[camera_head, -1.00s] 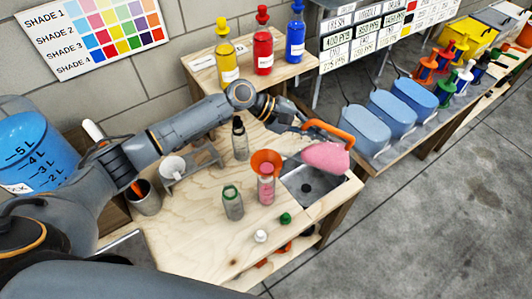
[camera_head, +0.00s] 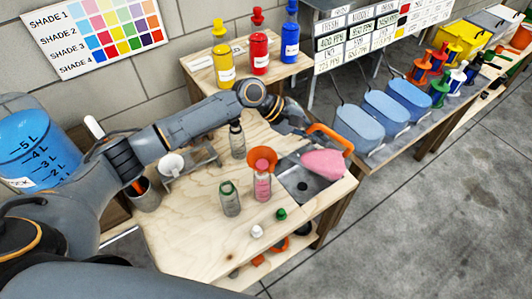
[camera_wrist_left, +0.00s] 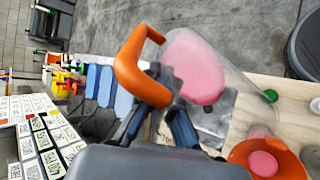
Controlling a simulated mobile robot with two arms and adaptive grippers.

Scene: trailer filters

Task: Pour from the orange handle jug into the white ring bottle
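The orange handle jug (camera_head: 323,164) is clear with pink liquid inside. My left gripper (camera_wrist_left: 165,98) is shut on its orange handle and holds it tilted above the sink, right of the funnel; it also shows in the wrist view (camera_wrist_left: 195,68). An orange funnel (camera_head: 262,158) sits in the mouth of a bottle (camera_head: 262,187) that holds pink liquid. The funnel hides this bottle's neck, so I cannot see a white ring on it. No stream shows between jug and funnel. In the wrist view the funnel (camera_wrist_left: 262,160) shows pink inside. My right gripper is not in view.
A green-ringed bottle (camera_head: 229,199) stands left of the funnel bottle, and a dark-necked bottle (camera_head: 237,140) behind it. A white cap (camera_head: 256,231) and a green cap (camera_head: 281,214) lie in front. The sink (camera_head: 305,187) is below the jug. The table's front left is clear.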

